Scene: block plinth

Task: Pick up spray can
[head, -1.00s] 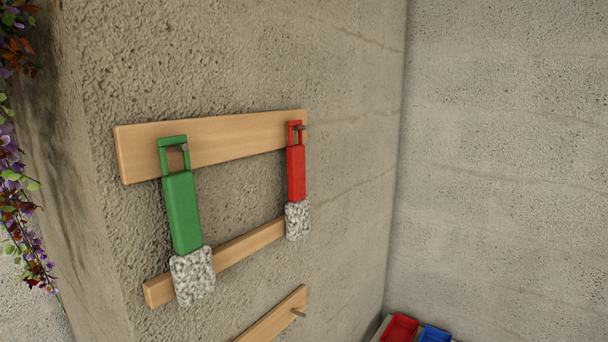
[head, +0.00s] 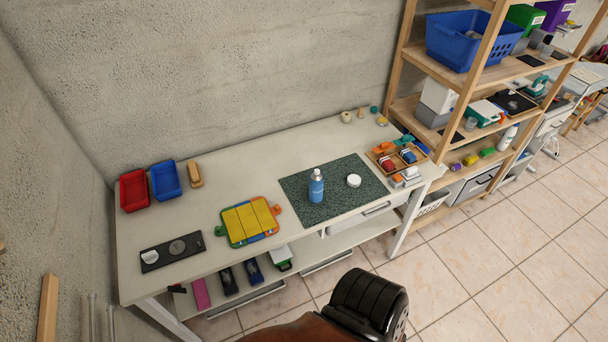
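A blue spray can (head: 316,187) with a white top stands upright on a dark green speckled mat (head: 336,206) on the white workbench. A round white item (head: 353,181) lies on the mat to its right. Neither of my grippers shows in the head view.
The workbench (head: 222,273) also holds a red bin (head: 133,191), a blue bin (head: 166,181), a yellow panel with coloured edges (head: 250,221) and a wooden tray of small items. A black and brown seat (head: 368,305) stands before the bench. Wooden shelving (head: 405,105) is at right.

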